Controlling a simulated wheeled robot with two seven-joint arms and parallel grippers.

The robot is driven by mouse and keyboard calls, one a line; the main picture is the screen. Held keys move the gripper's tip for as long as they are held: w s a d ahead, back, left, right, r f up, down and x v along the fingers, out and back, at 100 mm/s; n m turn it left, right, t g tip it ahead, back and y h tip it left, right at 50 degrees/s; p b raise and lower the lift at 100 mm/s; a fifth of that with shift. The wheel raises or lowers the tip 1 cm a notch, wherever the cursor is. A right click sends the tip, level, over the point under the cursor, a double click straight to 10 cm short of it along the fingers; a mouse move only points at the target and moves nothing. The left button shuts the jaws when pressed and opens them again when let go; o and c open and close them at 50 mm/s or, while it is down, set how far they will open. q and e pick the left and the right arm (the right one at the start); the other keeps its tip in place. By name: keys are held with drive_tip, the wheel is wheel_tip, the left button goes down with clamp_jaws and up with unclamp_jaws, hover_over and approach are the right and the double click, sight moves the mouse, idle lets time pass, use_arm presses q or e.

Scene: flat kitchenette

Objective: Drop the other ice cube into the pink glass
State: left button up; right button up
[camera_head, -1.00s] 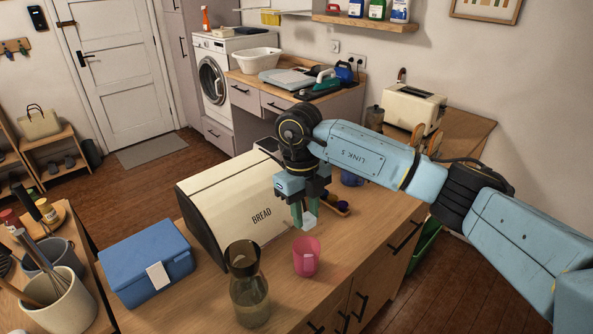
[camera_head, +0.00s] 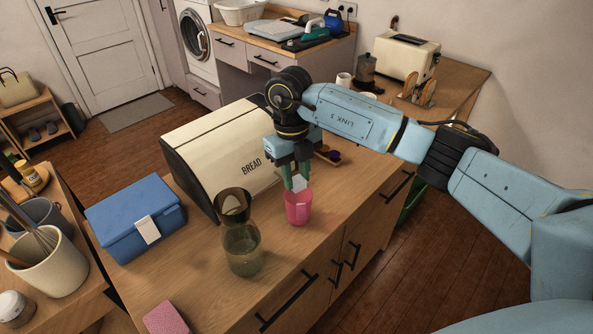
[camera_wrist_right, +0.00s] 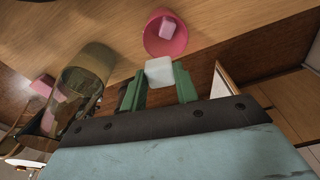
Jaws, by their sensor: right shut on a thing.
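The pink glass (camera_head: 298,209) stands upright on the wooden counter, in front of the bread box. My right gripper (camera_head: 294,179) points down just above it, shut on a whitish ice cube (camera_head: 299,184). In the head view the cube is right at the glass's mouth. In the right wrist view the cube (camera_wrist_right: 159,71) sits between the green fingertips, and the glass (camera_wrist_right: 150,42) opens just beyond it. A pink-tinted cube (camera_wrist_right: 168,28) shows inside the glass. My left gripper is in neither view.
A glass carafe (camera_head: 242,245) stands left of the pink glass. The cream bread box (camera_head: 215,150) is behind, and a blue box (camera_head: 130,215) is to the left. A pink sponge-like block (camera_head: 166,318) lies near the front. Bare counter lies around the glass.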

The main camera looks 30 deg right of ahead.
drive_tip(key=o, duration=1)
drive_tip(key=r, duration=0.4)
drive_tip(key=w+r, duration=0.1)
drive_tip(key=r, duration=0.8)
drive_tip(key=shift+w+a+r, duration=0.15)
drive_tip(key=shift+w+r, duration=0.05)
drive_tip(key=shift+w, duration=0.15)
